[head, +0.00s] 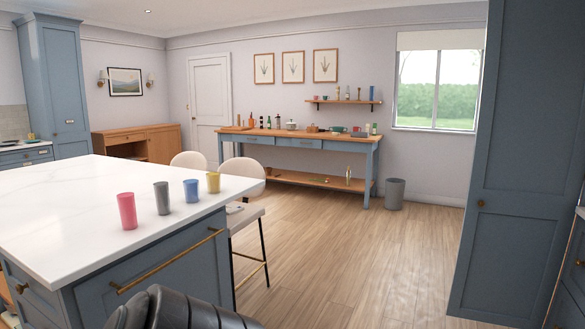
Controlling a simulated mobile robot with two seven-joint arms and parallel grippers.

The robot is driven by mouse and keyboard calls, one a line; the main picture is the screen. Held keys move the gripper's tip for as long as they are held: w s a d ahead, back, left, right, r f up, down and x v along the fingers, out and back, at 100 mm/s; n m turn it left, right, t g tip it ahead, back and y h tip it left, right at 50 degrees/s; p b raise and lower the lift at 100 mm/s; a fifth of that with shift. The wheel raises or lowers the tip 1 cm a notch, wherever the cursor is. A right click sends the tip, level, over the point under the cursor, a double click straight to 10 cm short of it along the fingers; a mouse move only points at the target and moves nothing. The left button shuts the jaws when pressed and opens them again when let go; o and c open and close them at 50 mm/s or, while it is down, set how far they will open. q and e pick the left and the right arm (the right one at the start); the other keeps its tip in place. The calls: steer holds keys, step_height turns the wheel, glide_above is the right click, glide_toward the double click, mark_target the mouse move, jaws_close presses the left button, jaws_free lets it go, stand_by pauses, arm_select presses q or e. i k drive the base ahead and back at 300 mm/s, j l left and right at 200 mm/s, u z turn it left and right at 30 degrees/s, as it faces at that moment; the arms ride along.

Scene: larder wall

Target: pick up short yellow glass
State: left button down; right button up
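A yellow glass (213,182) stands upright on the white marble top of the kitchen island (70,200), near its right edge. It is the farthest of a row of glasses and looks shorter than the pink one, though it is also farther away. A blue glass (191,190) stands just to its left and nearer, then a grey glass (162,198), then a tall pink glass (127,211) nearest me. The glasses stand apart from one another. Neither of my grippers is in view; only a dark part of my own body shows at the bottom.
Pale stools (243,170) stand at the island's far right side. A brass handle (170,262) runs along its front drawer. A blue workbench (300,140) with items stands by the back wall, beside a grey bin (395,193). The wooden floor (350,255) is clear; a tall blue cabinet (520,150) stands right.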

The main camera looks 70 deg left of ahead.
mark_target(213, 178)
steer(key=u, duration=3.3)
steer(key=i+l+u, duration=0.6)
steer(key=u, duration=0.15)
steer(key=i+l+u, duration=0.1)
steer(key=l, duration=0.2)
steer(key=i+l, duration=0.2)
steer(key=i+l+u, duration=0.15)
steer(key=l, duration=0.3)
